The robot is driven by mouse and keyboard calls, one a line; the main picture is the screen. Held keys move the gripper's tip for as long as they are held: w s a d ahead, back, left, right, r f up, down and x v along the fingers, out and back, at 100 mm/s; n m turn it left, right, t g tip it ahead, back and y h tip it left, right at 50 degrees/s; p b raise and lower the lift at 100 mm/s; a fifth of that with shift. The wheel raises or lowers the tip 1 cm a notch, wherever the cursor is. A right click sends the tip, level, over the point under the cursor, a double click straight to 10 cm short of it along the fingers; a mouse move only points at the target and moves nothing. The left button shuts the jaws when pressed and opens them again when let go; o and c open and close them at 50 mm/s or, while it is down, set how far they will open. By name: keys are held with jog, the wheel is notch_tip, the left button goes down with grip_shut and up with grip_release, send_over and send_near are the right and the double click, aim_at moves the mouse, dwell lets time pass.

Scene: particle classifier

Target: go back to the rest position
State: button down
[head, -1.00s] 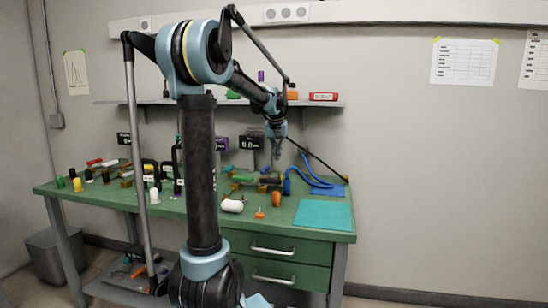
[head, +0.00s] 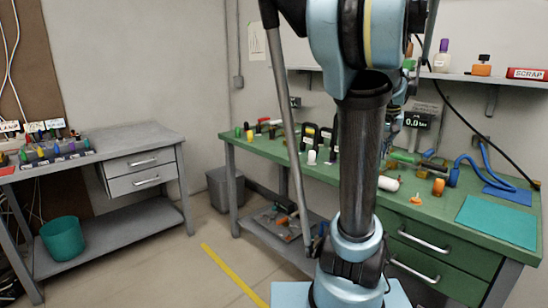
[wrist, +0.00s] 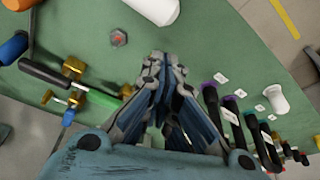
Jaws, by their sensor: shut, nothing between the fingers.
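My gripper (wrist: 165,62) points down over the green workbench top (wrist: 205,38) in the wrist view. Its fingers are together with nothing between them. In the head view my arm stands upright in front of the green bench (head: 480,218), bent over toward it, and its column and upper link largely hide the gripper. Below and around the gripper are a white rounded piece (wrist: 155,8), a small orange-red knob (wrist: 118,37) and a green-handled tool with brass parts (wrist: 102,97). All stand apart from the fingers.
A row of black-handled tools (wrist: 232,115) stands close to the gripper's right. A shelf (head: 500,78) with bottles and a red SCRAP box runs above the bench. A grey side table (head: 125,140) with a teal bin (head: 62,238) is at left. Open floor with a yellow line (head: 232,272) lies between.

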jog(key=s+a+f+n+y, duration=0.1)
jog(key=s+a+f+n, duration=0.4)
jog(key=s+a+f, duration=1.2)
jog(key=s+a, duration=0.2)
jog(key=a, duration=0.1)
jog(key=shift+s+a+f+g, duration=0.2)
jog(key=shift+s+a+g, duration=0.05)
jog(key=shift+g, duration=0.15)
